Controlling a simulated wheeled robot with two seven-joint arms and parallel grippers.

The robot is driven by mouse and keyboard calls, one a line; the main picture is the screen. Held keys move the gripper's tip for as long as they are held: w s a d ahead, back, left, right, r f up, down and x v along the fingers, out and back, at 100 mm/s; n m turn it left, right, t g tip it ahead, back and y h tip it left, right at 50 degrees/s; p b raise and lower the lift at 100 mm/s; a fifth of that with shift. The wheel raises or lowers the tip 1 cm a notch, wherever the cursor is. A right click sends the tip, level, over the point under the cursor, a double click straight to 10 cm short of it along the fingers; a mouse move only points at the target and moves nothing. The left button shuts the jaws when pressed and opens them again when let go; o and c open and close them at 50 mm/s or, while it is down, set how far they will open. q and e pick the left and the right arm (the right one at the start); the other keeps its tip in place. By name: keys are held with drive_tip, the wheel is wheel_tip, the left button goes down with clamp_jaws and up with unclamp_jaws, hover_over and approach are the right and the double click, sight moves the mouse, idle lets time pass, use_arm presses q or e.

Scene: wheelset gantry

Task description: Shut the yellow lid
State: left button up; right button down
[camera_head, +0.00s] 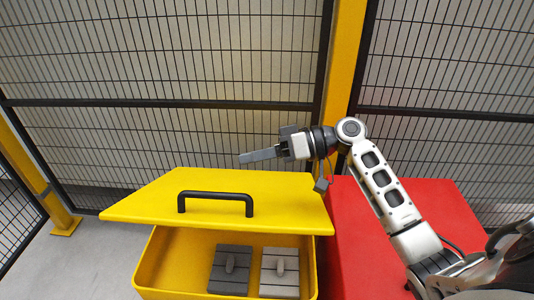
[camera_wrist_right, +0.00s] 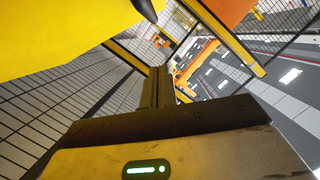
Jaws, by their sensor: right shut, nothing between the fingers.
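The yellow lid (camera_head: 170,205) with its black handle (camera_head: 215,195) stands part open over the yellow box (camera_head: 170,262), in the head view. Its near edge is above the box rim, and the inside shows under it. My right gripper (camera_head: 245,157) is shut and empty, pointing left above the far part of the lid; I cannot tell whether it touches it. In the right wrist view the shut fingers (camera_wrist_right: 157,88) show, with a yellow surface (camera_wrist_right: 45,35) at upper left, probably the lid. My left gripper is not in view.
Two grey blocks with knobs, one darker (camera_head: 230,270) and one lighter (camera_head: 280,272), lie in the box. A red box-like surface (camera_head: 440,205) stands to the right under my right arm. A mesh fence (camera_head: 170,80) with a yellow post (camera_head: 350,50) closes off the back.

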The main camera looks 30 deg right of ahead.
drive_tip(key=a+f, duration=0.2)
drive_tip(key=a, duration=0.1)
drive_tip(key=a+f+p, duration=0.1)
drive_tip(key=a, duration=0.1)
drive_tip(key=shift+w+a, duration=0.15)
drive_tip(key=shift+w, duration=0.05)
drive_tip(key=shift+s+a+f, duration=0.15)
drive_tip(key=shift+s+f, duration=0.15)
drive_tip(key=shift+f, duration=0.2)
